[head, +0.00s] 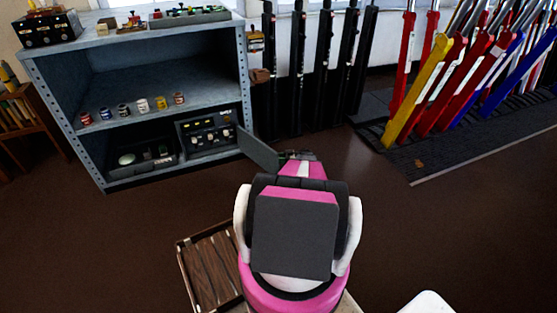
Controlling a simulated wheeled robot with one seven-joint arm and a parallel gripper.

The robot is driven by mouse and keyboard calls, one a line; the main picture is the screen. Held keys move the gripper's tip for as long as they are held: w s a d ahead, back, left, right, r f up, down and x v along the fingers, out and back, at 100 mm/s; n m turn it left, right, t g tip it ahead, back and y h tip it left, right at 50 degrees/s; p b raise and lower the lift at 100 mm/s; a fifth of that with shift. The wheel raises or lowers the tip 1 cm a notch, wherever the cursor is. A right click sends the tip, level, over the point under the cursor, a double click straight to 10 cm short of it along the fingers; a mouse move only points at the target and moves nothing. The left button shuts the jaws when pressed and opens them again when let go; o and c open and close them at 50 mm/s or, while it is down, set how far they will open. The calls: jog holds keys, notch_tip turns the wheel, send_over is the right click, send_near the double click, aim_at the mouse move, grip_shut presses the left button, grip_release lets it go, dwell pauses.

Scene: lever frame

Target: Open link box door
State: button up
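The link box seems to be the dark grey unit (207,133) with several knobs and dials on the lower shelf of the grey cabinet. A flat dark green-grey panel, apparently its door (259,150), stands out from the box's right side, swung outward at an angle past the cabinet's edge. My gripper (297,155), at the end of my pink and black arm, is right beside the door's free outer end. I cannot tell whether it touches the door. The fingers are small and partly hidden by my arm, so their opening is unclear.
The grey cabinet (160,75) holds several small tins on its middle shelf. Several black levers (325,70) stand behind the door, and coloured levers (440,85) stand at right. A slatted wooden crate (212,272) lies left of my arm. Brown floor (400,220) is clear at right.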

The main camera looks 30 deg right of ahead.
jog(key=v, duration=0.9)
jog(key=shift+s+d, duration=0.2)
jog(key=shift+d, duration=0.15)
jog(key=shift+d, duration=0.15)
